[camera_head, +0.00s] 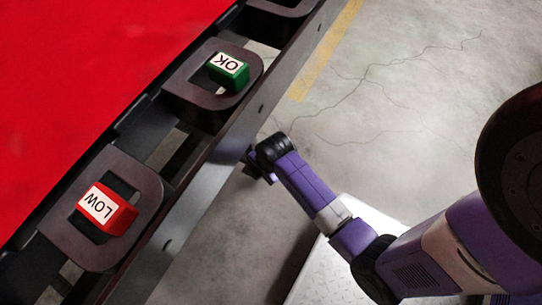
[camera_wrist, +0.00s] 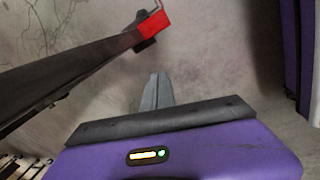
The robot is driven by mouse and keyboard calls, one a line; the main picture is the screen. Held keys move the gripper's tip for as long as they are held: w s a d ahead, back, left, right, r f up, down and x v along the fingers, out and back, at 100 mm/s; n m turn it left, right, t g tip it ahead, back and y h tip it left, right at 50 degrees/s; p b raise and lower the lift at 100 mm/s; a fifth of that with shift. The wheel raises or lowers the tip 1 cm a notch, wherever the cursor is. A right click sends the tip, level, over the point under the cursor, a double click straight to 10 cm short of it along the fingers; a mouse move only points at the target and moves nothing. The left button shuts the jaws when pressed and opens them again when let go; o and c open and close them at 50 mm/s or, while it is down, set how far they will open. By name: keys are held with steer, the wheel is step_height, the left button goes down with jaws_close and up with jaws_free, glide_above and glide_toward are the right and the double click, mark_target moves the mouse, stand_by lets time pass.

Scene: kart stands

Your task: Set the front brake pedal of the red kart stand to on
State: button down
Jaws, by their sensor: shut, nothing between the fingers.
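The red kart stand (camera_head: 90,70) fills the left of the head view, with a dark frame along its edge. My gripper (camera_head: 252,160) is low beside the outer face of that frame, partly hidden by my own wrist. In the wrist view my gripper (camera_wrist: 157,88) has its grey fingers together, with nothing between them. A dark bar with a red end piece (camera_wrist: 150,27) lies ahead of the fingertips and apart from them in the picture. I cannot tell whether this is the brake pedal or part of the stand. No pedal is clearly seen in the head view.
Dark holders on the frame carry a green block marked OK (camera_head: 229,70) and a red block marked LOW (camera_head: 106,209). Cracked concrete floor (camera_head: 400,100) with a yellow stripe (camera_head: 325,50) lies open to the right.

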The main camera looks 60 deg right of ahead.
steer(key=d+f+n+g+b, duration=0.3)
steer(key=d, duration=0.5)
steer(key=f+b, duration=0.3)
steer(key=f, duration=0.1)
steer(key=f+b, duration=0.3)
steer(key=f, duration=0.2)
steer(key=f+b, duration=0.2)
steer(key=f, duration=0.3)
steer(key=shift+w+d+b, duration=0.1)
steer(key=shift+w+b, duration=0.2)
steer(key=shift+b, duration=0.1)
steer(key=shift+s+f+t+p, duration=0.25)
steer(key=shift+s+t+p, duration=0.05)
steer(key=shift+t+p, duration=0.4)
steer(key=shift+s+f+t+y+p, duration=0.1)
steer(key=shift+f+t+y+p, duration=0.25)
steer(key=shift+f+t, duration=0.45)
steer(key=shift+f, duration=0.75)
steer(key=shift+s+f, duration=0.1)
